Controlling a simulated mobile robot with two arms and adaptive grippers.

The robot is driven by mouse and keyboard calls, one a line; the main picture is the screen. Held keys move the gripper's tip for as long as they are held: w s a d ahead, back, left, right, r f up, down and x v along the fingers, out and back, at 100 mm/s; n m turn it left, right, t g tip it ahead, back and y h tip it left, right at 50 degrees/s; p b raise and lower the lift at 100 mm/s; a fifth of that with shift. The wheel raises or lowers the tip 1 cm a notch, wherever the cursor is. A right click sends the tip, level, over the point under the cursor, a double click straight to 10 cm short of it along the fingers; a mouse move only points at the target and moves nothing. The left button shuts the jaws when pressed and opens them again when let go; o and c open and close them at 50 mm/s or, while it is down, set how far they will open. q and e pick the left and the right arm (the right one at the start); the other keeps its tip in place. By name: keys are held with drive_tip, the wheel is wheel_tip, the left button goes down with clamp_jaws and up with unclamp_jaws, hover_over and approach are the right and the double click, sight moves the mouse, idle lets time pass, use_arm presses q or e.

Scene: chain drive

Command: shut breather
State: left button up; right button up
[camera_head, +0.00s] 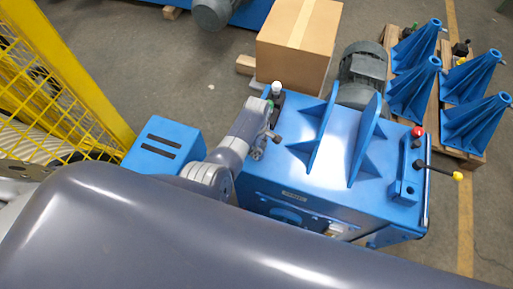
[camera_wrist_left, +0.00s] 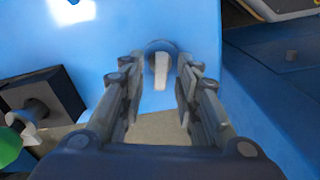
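A small round grey fitting with a pale lever (camera_wrist_left: 162,72), which may be the breather, sits on the blue surface in the left wrist view. The lever points down in the picture, between my fingertips. My left gripper (camera_wrist_left: 160,92) is open, with a finger on either side of it; I cannot tell whether they touch it. In the head view my left gripper (camera_head: 266,141) is at the left edge of the blue machine (camera_head: 335,135), where the fitting is hard to make out. My right gripper is not in view.
A black block (camera_wrist_left: 38,102) with a pale and green part is left of the fingers. In the head view a white-capped post (camera_head: 276,89) stands just beyond my gripper. Two upright blue plates (camera_head: 323,130) rise from the machine. A cardboard box (camera_head: 298,45) stands behind.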

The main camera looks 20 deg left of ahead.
use_arm(q)
clamp_jaws()
